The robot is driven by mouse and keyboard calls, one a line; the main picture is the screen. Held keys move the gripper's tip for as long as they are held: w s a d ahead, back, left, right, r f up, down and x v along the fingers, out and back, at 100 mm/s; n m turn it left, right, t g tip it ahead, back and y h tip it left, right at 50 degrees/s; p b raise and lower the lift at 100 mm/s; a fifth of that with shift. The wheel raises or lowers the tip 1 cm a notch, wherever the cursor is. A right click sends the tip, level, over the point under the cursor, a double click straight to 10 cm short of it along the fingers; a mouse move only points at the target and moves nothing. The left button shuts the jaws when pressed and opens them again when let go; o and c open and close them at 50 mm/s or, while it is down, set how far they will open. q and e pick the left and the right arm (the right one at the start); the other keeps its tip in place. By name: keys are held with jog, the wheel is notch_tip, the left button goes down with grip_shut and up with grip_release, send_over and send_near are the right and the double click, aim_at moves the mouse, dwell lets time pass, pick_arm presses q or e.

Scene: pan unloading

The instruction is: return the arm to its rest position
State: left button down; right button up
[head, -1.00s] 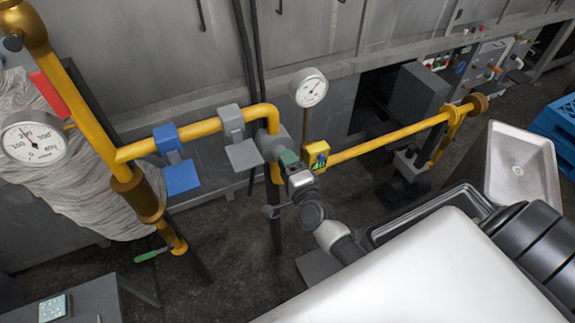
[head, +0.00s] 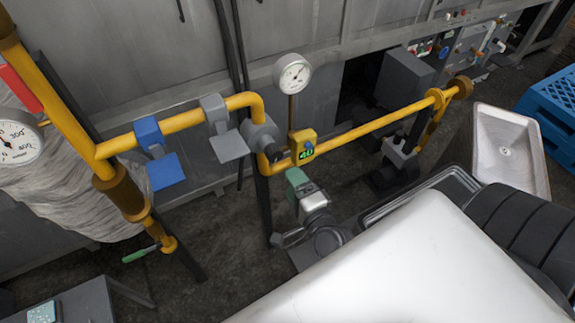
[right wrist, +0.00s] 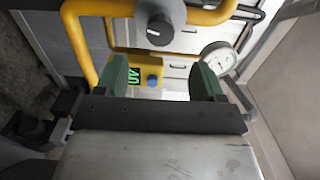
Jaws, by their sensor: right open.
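My right gripper (head: 298,180) is in the middle of the head view, with green fingers, just below the yellow pipe and apart from it. In the right wrist view the same gripper (right wrist: 160,75) has its two green fingers spread, with nothing held between them. Beyond the fingers there I see a small yellow device with a green display (right wrist: 153,81). That device also shows in the head view (head: 303,144), mounted by the pipe. My left gripper is not in view.
A yellow pipe (head: 374,128) with a gray valve (head: 260,134), blue bracket (head: 164,171) and dial gauge (head: 292,73) runs close above the gripper.

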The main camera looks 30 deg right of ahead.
jog(key=shift+s, duration=0.2)
dwell(0.4)
jog(key=s+a+f+n+g+y, duration=0.1)
jog(key=s+f+n+g, duration=0.25)
jog(key=f, duration=0.65)
jog(key=s+a+f+n+g, duration=0.1)
jog(key=s+f+n+g, duration=0.25)
jog(key=f, duration=0.55)
jog(key=s+a+f+n+g+y, duration=0.15)
jog(key=s+f+n, duration=0.3)
jog(key=f, duration=0.55)
jog(key=s+d+f+n+g, duration=0.1)
jog(key=s+f+n+g, duration=0.3)
jog(key=s, duration=0.6)
jog(key=s+d+f+n+g+h, duration=0.1)
jog(key=s+f+n+g, duration=0.3)
jog(key=s+f, duration=0.5)
jog(key=shift+s+f+n, duration=0.2)
jog(key=shift+s+n, duration=0.65)
jog(key=shift+s, duration=0.25)
jog(key=shift+g+h, duration=0.25)
